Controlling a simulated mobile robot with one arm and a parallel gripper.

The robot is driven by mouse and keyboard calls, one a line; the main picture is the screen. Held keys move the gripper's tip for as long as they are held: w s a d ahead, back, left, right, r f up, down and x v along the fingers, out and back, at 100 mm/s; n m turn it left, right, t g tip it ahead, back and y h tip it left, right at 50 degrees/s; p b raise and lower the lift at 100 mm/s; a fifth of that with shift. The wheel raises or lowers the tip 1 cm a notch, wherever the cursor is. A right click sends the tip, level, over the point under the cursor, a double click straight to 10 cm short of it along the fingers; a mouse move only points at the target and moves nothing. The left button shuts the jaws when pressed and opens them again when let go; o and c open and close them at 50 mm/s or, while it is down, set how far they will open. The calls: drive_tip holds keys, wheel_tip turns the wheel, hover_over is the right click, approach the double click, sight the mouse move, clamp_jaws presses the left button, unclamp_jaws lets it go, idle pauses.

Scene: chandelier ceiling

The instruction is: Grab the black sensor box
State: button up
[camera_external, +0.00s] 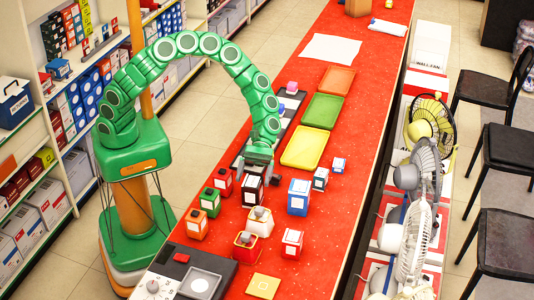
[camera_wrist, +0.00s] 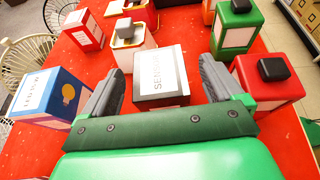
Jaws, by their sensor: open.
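The black sensor box (camera_external: 252,192) stands on the red table, below my gripper (camera_external: 259,163) in the external view. In the wrist view the sensor box (camera_wrist: 161,75) has dark sides and a white top label that seems to read "SENSOR". My gripper (camera_wrist: 160,88) is open, with one grey finger to the left of the box and one to the right. The box lies between the fingers in that picture, with a gap at each side. The gripper's green body hides the near part of the box. I cannot tell how far down the fingers reach.
A blue box (camera_wrist: 48,94) stands left of my fingers and a red box (camera_wrist: 268,82) close on the right. A yellow tray (camera_external: 305,148) lies behind on the red table (camera_external: 330,220).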

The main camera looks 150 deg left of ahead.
sight(253, 191)
drive_tip(key=x, duration=0.4)
drive_tip(key=shift+w+f, duration=0.1)
drive_tip(key=shift+w, duration=0.05)
drive_tip(key=shift+c, duration=0.2)
drive_tip(key=c, duration=1)
drive_tip(key=shift+c, duration=0.2)
